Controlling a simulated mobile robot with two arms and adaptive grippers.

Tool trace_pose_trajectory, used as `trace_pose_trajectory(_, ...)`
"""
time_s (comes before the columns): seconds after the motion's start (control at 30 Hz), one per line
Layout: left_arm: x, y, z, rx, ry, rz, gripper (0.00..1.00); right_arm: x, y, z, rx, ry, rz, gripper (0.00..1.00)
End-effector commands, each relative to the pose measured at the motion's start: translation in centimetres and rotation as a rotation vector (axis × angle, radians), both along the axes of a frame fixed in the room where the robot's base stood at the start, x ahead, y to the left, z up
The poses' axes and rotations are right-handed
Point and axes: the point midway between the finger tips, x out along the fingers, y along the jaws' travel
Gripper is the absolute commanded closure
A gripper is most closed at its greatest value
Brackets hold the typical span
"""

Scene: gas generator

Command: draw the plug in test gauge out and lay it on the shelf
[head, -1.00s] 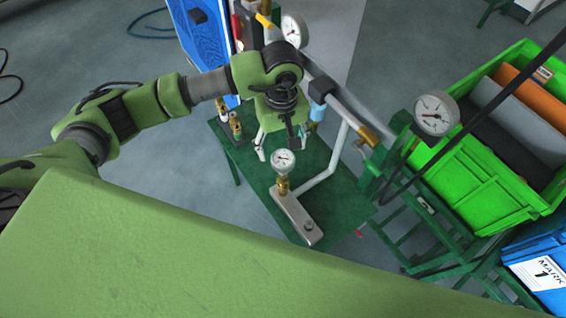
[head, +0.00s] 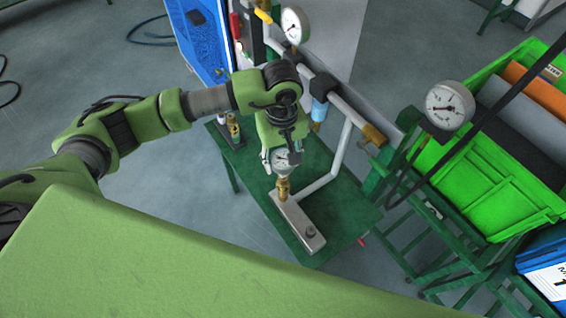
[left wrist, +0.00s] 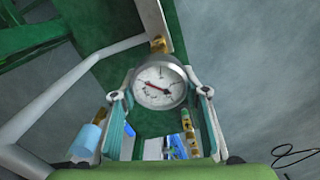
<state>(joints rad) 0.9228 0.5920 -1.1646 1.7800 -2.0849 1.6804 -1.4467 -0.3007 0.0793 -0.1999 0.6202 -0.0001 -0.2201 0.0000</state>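The test gauge (head: 284,160), a round white dial in a grey case, stands upright on a brass fitting (head: 283,188) at one end of a grey metal block (head: 305,232). The block sits on a green shelf (head: 340,223). My left gripper (head: 280,158) is over the gauge in the head view, with its fingers down on either side of the dial. In the left wrist view the gauge (left wrist: 160,84) is between the open fingers (left wrist: 160,95), with a gap on each side. My right gripper is in neither view.
A white pipe (head: 338,155) runs behind the block. Another gauge (head: 295,24) is above on the pipework, and a larger gauge (head: 449,105) is at the right. Brass fittings (head: 233,127) stand at the shelf's far left. A green crate (head: 480,200) is at the right.

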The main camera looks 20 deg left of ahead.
Motion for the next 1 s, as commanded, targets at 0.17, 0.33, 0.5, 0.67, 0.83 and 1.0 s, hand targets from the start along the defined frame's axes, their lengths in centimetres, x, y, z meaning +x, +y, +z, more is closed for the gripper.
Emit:
trace_pose_trajectory(0.17, 0.0, 0.0, 0.0, 0.000, -0.001, 0.000, 0.97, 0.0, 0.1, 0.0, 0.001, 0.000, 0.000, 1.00)
trace_pose_trajectory(0.33, 0.1, 0.0, 0.2, -0.001, -0.002, 0.000, 0.97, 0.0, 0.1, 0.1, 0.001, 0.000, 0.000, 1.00)
trace_pose_trajectory(0.5, 0.1, 0.0, 0.8, -0.001, -0.002, 0.001, 0.97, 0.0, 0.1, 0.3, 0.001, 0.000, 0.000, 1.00)
trace_pose_trajectory(0.67, 0.1, 0.0, 1.2, -0.001, -0.002, 0.001, 0.97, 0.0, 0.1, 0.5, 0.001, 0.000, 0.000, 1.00)
trace_pose_trajectory(0.83, 0.1, 0.0, 1.7, -0.001, -0.002, 0.001, 0.97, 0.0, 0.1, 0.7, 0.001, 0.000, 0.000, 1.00)
trace_pose_trajectory(1.0, 0.0, 0.0, 2.2, 0.000, -0.001, 0.001, 0.97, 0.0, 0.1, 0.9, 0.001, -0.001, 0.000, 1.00)
